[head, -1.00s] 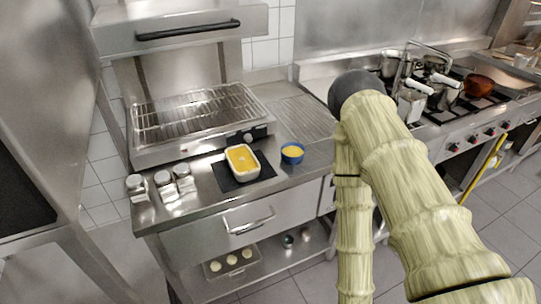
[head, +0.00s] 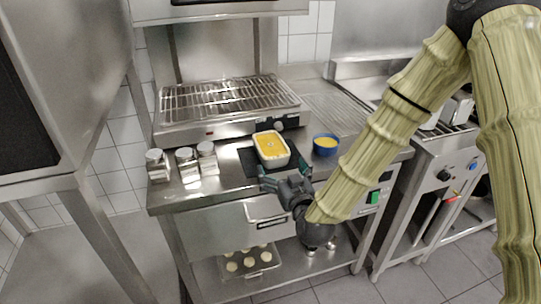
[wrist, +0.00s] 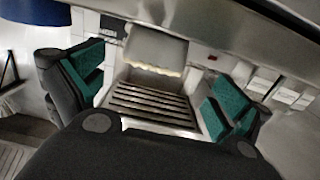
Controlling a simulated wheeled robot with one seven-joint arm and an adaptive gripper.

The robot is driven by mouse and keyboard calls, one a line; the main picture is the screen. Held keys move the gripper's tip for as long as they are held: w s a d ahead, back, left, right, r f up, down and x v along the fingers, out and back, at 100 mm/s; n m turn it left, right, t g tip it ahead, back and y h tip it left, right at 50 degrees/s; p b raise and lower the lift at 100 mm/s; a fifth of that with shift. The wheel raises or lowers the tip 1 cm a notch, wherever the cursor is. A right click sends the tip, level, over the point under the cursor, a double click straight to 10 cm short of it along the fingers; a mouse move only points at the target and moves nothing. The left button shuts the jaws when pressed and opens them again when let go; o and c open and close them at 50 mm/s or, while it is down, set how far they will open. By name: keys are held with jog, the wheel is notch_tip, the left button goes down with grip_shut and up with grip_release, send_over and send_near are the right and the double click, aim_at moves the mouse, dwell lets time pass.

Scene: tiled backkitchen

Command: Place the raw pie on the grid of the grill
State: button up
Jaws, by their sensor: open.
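The raw pie (head: 271,148) is a white rectangular dish with yellow filling. It rests on a dark mat (head: 250,162) on the steel counter, in front of the grill. The grill's grid (head: 225,97) is bare, under the raised hood. My gripper (head: 284,180) is open and empty, just in front of the pie at the counter's front edge. In the wrist view, the pie's white side (wrist: 157,48) shows between and beyond the open teal-padded fingers (wrist: 160,95), apart from them. The dish's far side is hidden there.
A blue bowl (head: 326,145) with yellow contents stands right of the pie. Several glass jars (head: 187,165) with metal lids stand to its left. A drawer handle (head: 268,210) sticks out below the counter. A tray of pale rounds (head: 249,262) is on the lower shelf.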

aim_at(273, 148)
jog(key=x, duration=0.5)
jog(key=shift+p, duration=0.4)
jog(key=x, duration=0.1)
jog(key=p+x, duration=0.1)
jog(key=x, duration=0.2)
jog(key=shift+w+d+f+p, duration=0.1)
jog(key=shift+w+d+p, duration=0.1)
jog(key=shift+d+p, duration=0.15)
jog(key=shift+w+a+f, duration=0.1)
jog(key=shift+w+a, duration=0.05)
jog(key=shift+w, duration=0.35)
jog(key=shift+c, duration=0.4)
jog(key=c, duration=1.4)
jog(key=shift+c, duration=0.9)
jog(key=shift+r, duration=0.2)
